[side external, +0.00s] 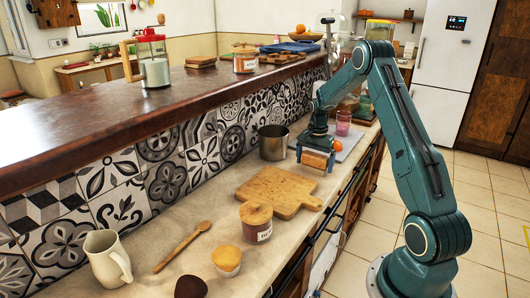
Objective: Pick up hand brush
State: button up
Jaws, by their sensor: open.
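My gripper (316,153) points down over the counter, near the metal pot. Its fingers are open. A light brown block-like thing (315,160), which may be the hand brush, shows between and just below the fingers. I cannot tell whether the fingers touch it. My gripper hides its upper part. No other thing in view looks clearly like a hand brush.
A metal pot (273,142) stands left of my gripper. A grey board (347,139) with an orange fruit (338,146) lies to the right, beside a pink glass (343,122). A wooden cutting board (279,191) and a labelled jar (256,223) are nearer the camera.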

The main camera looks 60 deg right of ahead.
aim_at(313, 155)
dwell(0.4)
jog(key=c, duration=0.7)
jog(key=shift+c, duration=0.2)
jog(key=shift+r, duration=0.1)
notch_tip(313, 155, up, 20)
dwell(0.7)
jog(key=shift+o, duration=0.7)
jog(key=s+a+f, duration=0.2)
jog(key=a+f, duration=0.8)
jog(key=a, duration=0.4)
jog(key=shift+s+a, duration=0.15)
jog(key=shift+s, duration=0.05)
